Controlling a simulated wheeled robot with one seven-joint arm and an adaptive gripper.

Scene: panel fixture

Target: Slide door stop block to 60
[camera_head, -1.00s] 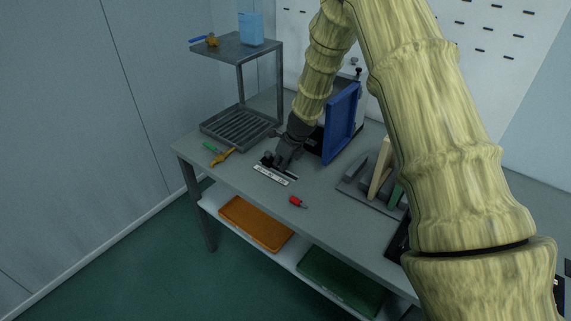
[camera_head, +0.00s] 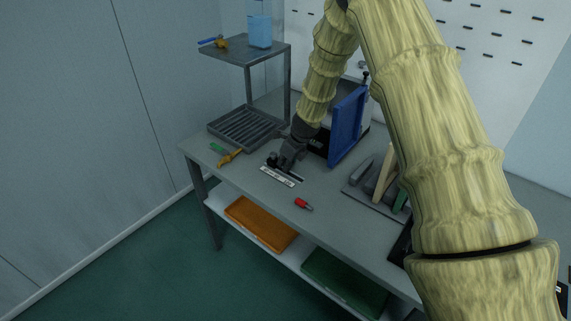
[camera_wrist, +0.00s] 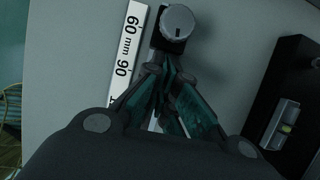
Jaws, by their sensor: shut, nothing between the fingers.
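The door stop block (camera_wrist: 171,42) is dark with a round grey knob (camera_wrist: 177,21) on top. In the wrist view it sits beside a white scale strip (camera_wrist: 128,48), with the knob about level with the 60 mark. In the head view the block (camera_head: 272,159) is small and dark behind the scale (camera_head: 278,177) on the bench. My gripper (camera_wrist: 170,72) is shut and empty, its fingertips just on the 90 side of the block. Whether they touch it is unclear. My gripper (camera_head: 280,165) also shows low over the bench in the head view.
A blue door panel (camera_head: 346,125) stands upright right of my gripper. A red-handled object (camera_head: 303,204) lies near the bench's front edge. A green and yellow tool (camera_head: 230,158) and a slatted tray (camera_head: 246,127) are to the left. A raised shelf (camera_head: 250,52) stands behind.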

